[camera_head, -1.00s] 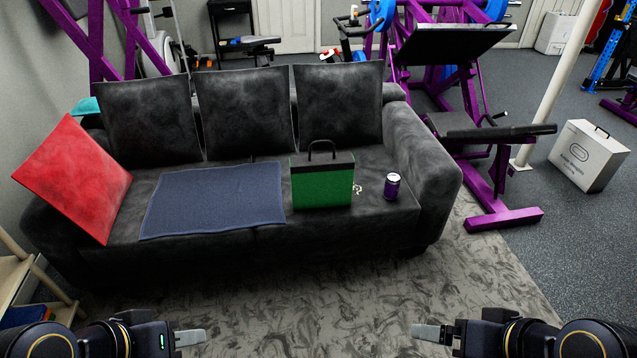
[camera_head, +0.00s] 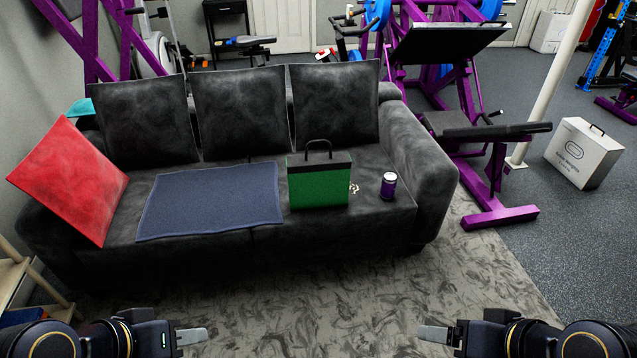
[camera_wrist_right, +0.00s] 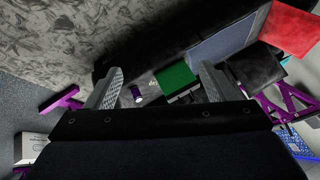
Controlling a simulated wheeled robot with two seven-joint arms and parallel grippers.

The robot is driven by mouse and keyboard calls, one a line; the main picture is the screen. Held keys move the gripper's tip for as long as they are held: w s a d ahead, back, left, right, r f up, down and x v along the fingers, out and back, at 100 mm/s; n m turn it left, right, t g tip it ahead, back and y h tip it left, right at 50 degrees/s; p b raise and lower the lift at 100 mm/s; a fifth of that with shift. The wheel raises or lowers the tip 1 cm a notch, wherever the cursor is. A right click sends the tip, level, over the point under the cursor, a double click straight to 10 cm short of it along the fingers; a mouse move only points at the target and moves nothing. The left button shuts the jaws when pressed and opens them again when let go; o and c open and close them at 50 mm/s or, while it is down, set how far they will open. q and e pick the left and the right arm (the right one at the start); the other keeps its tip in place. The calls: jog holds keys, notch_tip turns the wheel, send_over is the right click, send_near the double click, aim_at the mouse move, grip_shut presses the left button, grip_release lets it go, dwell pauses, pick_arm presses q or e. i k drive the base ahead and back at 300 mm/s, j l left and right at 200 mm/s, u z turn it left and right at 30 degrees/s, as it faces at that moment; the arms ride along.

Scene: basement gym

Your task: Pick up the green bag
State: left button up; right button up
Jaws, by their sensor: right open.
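The green bag (camera_head: 319,185) has a black top band and a black handle. It stands upright on the seat of the black sofa (camera_head: 400,220), right of the middle. It also shows in the right wrist view (camera_wrist_right: 175,78), between the fingers and well beyond them. My right gripper (camera_head: 435,334) is low in front of the sofa, open and empty; its two spread fingers show in the right wrist view (camera_wrist_right: 161,68). My left gripper (camera_head: 190,337) is at the lower left, apart from the bag. It shows side-on, so its opening is unclear.
A red cushion (camera_head: 68,181) leans at the sofa's left end. The rug (camera_head: 310,290) in front is clear.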

aim_at(320, 180)
jog(key=i+l+u, duration=0.2)
jog(key=u, duration=0.6)
jog(key=i+l+u, duration=0.15)
jog(key=l, duration=0.25)
jog(key=i+l+u, duration=0.15)
jog(key=l, duration=0.25)
jog(key=i+l+u, duration=0.15)
jog(key=l, duration=0.3)
jog(key=l+u, duration=0.15)
jog(key=l, duration=0.25)
jog(key=i+l+u, duration=0.15)
jog(key=l, duration=0.3)
jog(key=i+l, duration=0.1)
jog(key=l, duration=0.65)
jog(key=i+l, duration=0.1)
jog(key=l, duration=0.6)
